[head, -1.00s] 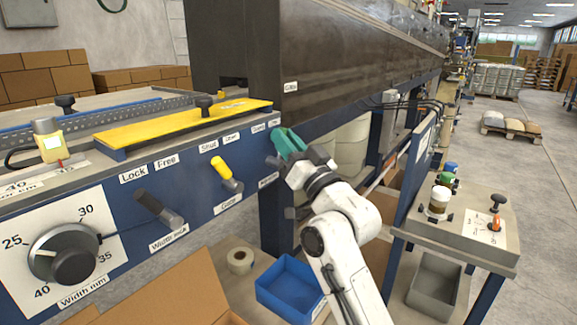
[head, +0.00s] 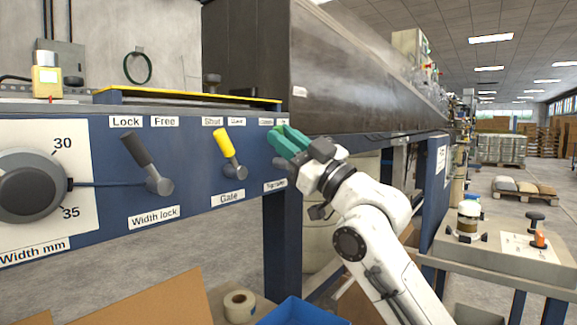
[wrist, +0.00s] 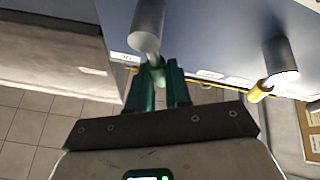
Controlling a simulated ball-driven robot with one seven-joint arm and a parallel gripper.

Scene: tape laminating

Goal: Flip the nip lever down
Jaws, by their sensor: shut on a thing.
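The nip lever is almost wholly hidden behind my gripper in the head view. In the wrist view its grey round hub (wrist: 148,28) and pale green handle (wrist: 157,72) show, with the handle between my two teal fingers. My gripper (head: 287,140) is at the right end of the blue control panel (head: 90,150), just below a small label pair partly covered by the fingers. It also shows in the wrist view (wrist: 158,80), shut on the lever handle. The lever's exact angle is hard to tell.
Left of my gripper on the panel are the yellow gate lever (head: 229,151) and the black width lock lever (head: 147,163). A dark machine housing (head: 370,70) rises above. A blue bin (head: 300,312) and tape roll (head: 240,304) lie below. A side table (head: 490,252) stands right.

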